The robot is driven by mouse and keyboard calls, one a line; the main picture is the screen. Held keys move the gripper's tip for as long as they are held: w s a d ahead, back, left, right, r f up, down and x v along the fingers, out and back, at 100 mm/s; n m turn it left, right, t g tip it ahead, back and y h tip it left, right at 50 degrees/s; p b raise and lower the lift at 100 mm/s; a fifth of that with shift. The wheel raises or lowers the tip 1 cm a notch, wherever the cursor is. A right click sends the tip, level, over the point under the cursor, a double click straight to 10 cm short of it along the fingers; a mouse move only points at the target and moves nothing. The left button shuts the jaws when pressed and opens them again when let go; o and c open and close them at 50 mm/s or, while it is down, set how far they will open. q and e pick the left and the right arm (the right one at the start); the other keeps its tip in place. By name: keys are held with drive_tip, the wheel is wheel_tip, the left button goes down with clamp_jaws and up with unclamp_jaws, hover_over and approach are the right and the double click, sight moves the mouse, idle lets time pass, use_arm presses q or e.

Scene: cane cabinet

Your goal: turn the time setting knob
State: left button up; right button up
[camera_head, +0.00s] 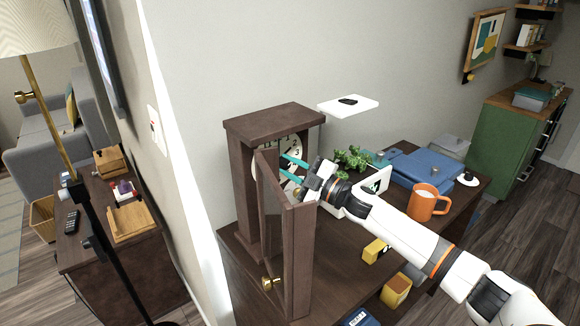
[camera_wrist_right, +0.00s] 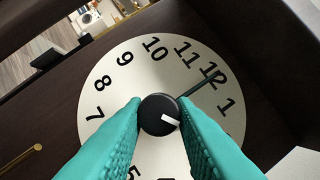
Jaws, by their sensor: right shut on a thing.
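The wooden clock cabinet (camera_head: 240,190) stands on the dark table against the wall, with its door (camera_head: 297,250) swung open. Its round white clock face (camera_head: 292,147) shows inside; in the right wrist view the face (camera_wrist_right: 125,75) has black numerals and a dark hand pointing near 12. The black time setting knob (camera_wrist_right: 159,114) with a white mark sits at the middle of the face. My right gripper (camera_head: 285,165) reaches in past the open door, and its teal fingers are shut on the knob, one on each side. My left gripper is not in view.
An orange mug (camera_head: 427,203), a blue case (camera_head: 425,170) and a green plant (camera_head: 352,160) stand on the table to the right. Yellow blocks (camera_head: 375,250) lie near my right arm. A white shelf (camera_head: 348,105) sticks out from the wall above.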

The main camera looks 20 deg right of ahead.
drive_tip(key=o, duration=1)
drive_tip(key=b+v, duration=0.3)
drive_tip(key=v, duration=0.9)
drive_tip(key=shift+f, duration=0.1)
